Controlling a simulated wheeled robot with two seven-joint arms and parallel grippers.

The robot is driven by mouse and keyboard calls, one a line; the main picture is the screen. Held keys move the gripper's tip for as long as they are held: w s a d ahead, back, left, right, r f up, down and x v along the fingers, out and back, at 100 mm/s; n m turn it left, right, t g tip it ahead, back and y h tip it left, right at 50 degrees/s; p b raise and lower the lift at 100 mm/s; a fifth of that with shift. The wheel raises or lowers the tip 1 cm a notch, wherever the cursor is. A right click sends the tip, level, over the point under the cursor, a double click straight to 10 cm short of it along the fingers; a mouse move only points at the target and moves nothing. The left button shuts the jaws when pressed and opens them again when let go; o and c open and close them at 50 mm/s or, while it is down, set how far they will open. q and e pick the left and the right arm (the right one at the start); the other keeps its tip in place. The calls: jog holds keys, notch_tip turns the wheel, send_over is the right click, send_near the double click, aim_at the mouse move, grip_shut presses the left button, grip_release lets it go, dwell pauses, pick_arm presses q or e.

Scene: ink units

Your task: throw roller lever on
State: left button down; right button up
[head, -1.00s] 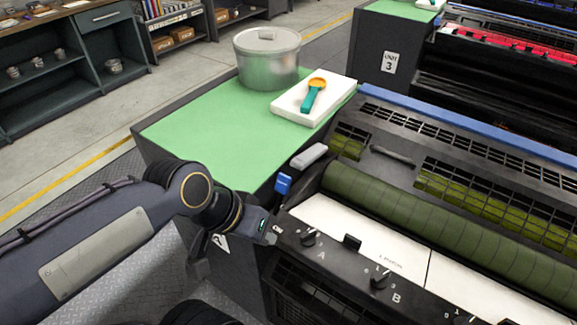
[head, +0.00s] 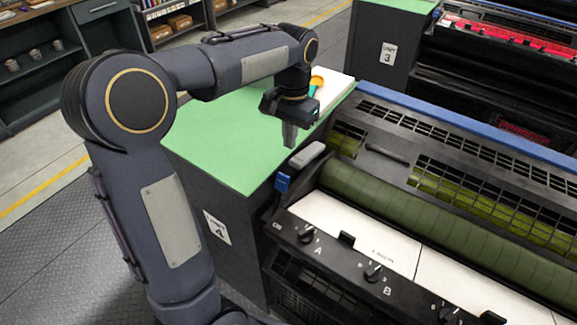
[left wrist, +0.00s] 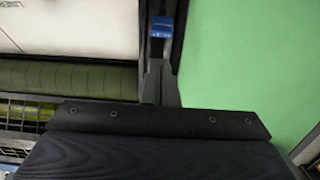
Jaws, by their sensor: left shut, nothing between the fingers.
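At the left end of the press stand a grey rounded handle (head: 307,156) and, just in front of it, a blue piece with a small pale label (head: 283,182). I cannot tell for sure which is the roller lever. The blue piece also shows at the top of the left wrist view (left wrist: 161,27). My left gripper (head: 289,140) is shut and empty. It points down beside the grey handle, with a gap visible between them. In the left wrist view its shut fingers (left wrist: 158,80) point toward the blue piece. My right gripper is not in view.
A green-topped cabinet (head: 225,135) is left of the press. The dark green roller (head: 420,207) and front panel with black knobs (head: 306,234) are to the right.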

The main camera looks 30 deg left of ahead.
pick_arm(q)
notch_tip(320, 180, down, 10)
jog(key=shift+s+p, duration=0.25)
jog(key=shift+p, duration=0.2)
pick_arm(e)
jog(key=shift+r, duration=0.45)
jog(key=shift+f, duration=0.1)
